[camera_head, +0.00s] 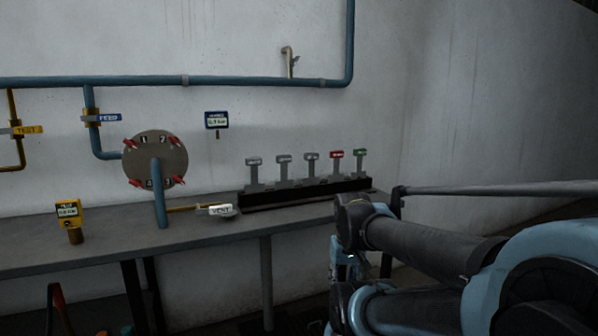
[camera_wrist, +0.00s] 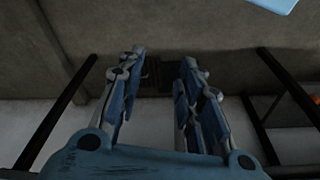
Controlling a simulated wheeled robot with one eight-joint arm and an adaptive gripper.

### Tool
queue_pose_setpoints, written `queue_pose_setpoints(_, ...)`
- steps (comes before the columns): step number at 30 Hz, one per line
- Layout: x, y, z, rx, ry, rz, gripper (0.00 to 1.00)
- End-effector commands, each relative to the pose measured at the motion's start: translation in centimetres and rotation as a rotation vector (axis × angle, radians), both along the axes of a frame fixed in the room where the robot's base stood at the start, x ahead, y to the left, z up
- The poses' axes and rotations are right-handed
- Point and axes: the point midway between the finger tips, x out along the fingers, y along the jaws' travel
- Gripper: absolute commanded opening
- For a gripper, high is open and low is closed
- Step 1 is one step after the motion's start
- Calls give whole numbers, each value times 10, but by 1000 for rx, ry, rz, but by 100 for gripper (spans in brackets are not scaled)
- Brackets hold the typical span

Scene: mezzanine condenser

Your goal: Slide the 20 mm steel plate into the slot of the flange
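The flange (camera_head: 155,165) is a round grey disc with several red bolts, on the blue pipework at the bench's left half. Several tagged grey plates stand upright in a black rack (camera_head: 305,194) at the right end of the bench; three tags are grey, one red (camera_head: 337,155) and one green (camera_head: 360,153). The tags are too small to read, so I cannot tell which plate is 20 mm. The slot is not clear to see. My gripper (camera_wrist: 163,65) is open and empty in the wrist view. In the head view my arm partly hides it, right of the rack and low.
The grey bench (camera_head: 110,242) runs along the wall on dark legs. A yellow gauge (camera_head: 69,217) stands at its left. A white-tagged valve (camera_head: 216,210) lies between flange and rack. Blue pipe (camera_head: 230,81) crosses the wall above. A blue display (camera_head: 216,120) hangs there.

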Motion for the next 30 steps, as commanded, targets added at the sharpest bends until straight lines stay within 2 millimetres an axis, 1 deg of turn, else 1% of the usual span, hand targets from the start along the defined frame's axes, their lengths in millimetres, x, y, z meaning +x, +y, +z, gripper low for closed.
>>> queue_pose_setpoints(9,0,0,0,0,0,0,33)
queue_pose_setpoints(10,0,0,0,0,0,0,38)
queue_pose_setpoints(11,0,0,0,1,0,-1,45)
queue_pose_setpoints(12,-5,1,4,5,-10,-5,54)
queue_pose_setpoints(13,-6,2,5,12,-16,-12,61)
queue_pose_setpoints(14,-4,4,6,22,-21,-22,67)
queue_pose_setpoints(15,0,7,8,42,-28,-44,76)
queue_pose_setpoints(16,5,10,10,62,-36,-64,82)
queue_pose_setpoints(17,11,14,13,88,-44,-92,82)
queue_pose_setpoints(20,37,30,24,206,-80,-215,82)
queue_pose_setpoints(25,95,60,54,479,-136,-488,82)
queue_pose_setpoints(29,143,74,81,698,-154,-703,82)
queue_pose_setpoints(30,158,77,90,769,-155,-769,82)
